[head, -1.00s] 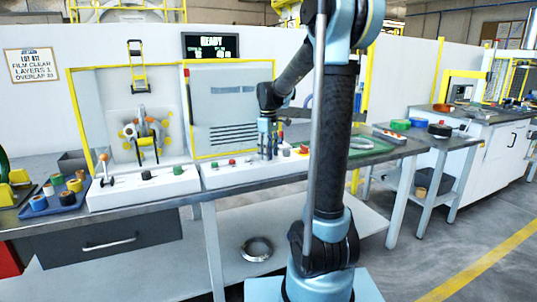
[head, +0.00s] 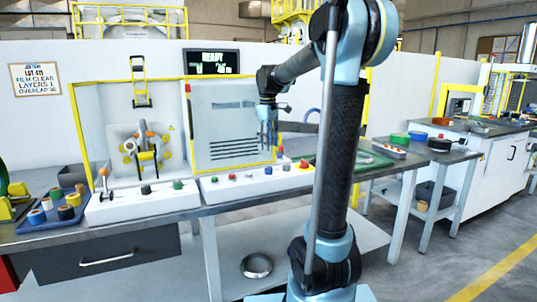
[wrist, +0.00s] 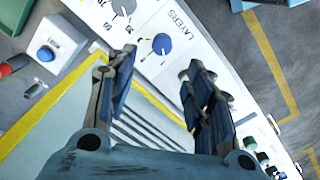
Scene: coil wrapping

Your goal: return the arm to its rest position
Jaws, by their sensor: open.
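My gripper (head: 268,140) hangs fingers down in front of the right panel of the wrapping machine (head: 222,120), above its white control strip (head: 258,180). In the wrist view the two fingers of my gripper (wrist: 160,70) stand apart with nothing between them. The control strip lies beyond them, with a blue knob (wrist: 162,43) beside the word LAYERS. My arm is bent at the elbow and rises in front of the bench, hiding part of it.
The machine stands on a grey bench (head: 130,217). A blue tray (head: 52,219) with several rolls is at left. A metal ring (head: 257,265) lies on the lower shelf. A green mat (head: 385,161) lies right of my arm. A side table (head: 430,155) carries coloured rolls. Floor at right is clear.

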